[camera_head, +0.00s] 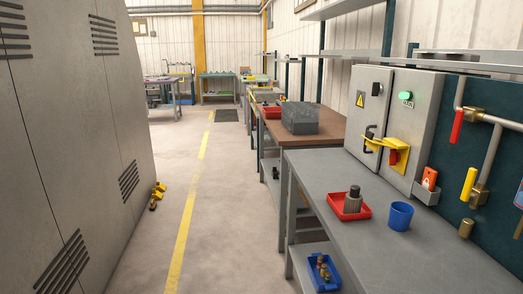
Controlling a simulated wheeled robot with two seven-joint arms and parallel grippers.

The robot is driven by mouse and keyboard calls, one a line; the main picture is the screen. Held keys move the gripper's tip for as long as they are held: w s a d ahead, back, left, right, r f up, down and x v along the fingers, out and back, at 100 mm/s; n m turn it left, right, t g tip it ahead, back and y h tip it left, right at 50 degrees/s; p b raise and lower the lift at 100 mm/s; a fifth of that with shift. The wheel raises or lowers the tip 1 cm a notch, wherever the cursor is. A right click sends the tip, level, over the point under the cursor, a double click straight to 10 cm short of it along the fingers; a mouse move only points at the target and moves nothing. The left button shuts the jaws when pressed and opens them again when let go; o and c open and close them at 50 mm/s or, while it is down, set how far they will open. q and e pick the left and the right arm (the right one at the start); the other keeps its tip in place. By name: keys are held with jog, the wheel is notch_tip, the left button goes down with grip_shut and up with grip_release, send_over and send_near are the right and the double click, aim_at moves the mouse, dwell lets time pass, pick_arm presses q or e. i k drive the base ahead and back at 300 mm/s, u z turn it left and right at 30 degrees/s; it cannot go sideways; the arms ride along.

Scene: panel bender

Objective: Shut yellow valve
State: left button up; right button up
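The yellow valve handle (468,184) is at the right, on the dark teal panel above the bench. It stands nearly upright, tilted slightly, and runs roughly along the pale pipe (492,152) just to its right. The brass valve body (480,195) sits beside its lower part. A second valve with a red handle (457,127) is above and to the left, its handle also hanging nearly upright. Neither of my grippers is in view.
A grey bench (355,247) stands below the valves, with a blue cup (400,216) and a red tray (349,207) on it. A grey electrical cabinet (412,125) is left of the valves. A grey machine (70,150) fills the left; the aisle floor (232,200) is clear.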

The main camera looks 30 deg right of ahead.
aim_at(466, 195)
jog(key=i, duration=2.4)
jog(key=z, duration=3.25)
jog(key=i, duration=0.4)
jog(key=z, duration=0.05)
